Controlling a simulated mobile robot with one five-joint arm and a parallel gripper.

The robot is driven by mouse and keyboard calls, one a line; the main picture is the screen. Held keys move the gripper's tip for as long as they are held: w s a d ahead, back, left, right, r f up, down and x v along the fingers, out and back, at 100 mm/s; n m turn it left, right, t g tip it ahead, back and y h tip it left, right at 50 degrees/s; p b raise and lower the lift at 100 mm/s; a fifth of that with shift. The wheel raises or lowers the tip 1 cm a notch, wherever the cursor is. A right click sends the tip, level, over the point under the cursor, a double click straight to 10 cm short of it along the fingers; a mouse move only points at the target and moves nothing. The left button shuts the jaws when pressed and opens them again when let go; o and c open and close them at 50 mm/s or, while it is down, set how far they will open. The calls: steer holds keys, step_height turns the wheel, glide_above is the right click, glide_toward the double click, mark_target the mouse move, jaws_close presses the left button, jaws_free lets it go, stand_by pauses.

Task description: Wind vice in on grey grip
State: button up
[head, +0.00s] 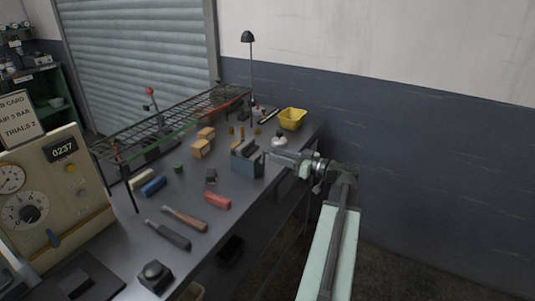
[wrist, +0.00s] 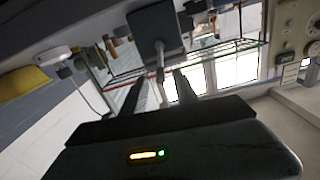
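The blue-grey vice (head: 247,163) stands near the right edge of the bench, its jaws on top. A grey piece seems to sit at the jaws, but it is too small to tell whether they touch it. My gripper (head: 269,156) is at the vice's right side. In the wrist view, the two fingers of my gripper (wrist: 160,92) are apart, with a thin rod (wrist: 160,62) reaching down between them from a dark square block (wrist: 155,28). The rod looks like the vice's handle or screw; I see no finger touching it. A dark grey grip (head: 168,235) lies on the bench front.
A brown-red grip (head: 184,219), red block (head: 217,201) and blue block (head: 153,187) lie left of the vice. A wire rack (head: 190,115) runs along the back.

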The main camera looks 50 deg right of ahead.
steer(key=x, duration=0.3)
steer(key=shift+w+a, duration=0.1)
steer(key=shift+w, duration=0.15)
jaws_close()
steer(key=shift+a, duration=0.1)
steer(key=shift+m, duration=0.3)
stand_by(0.3)
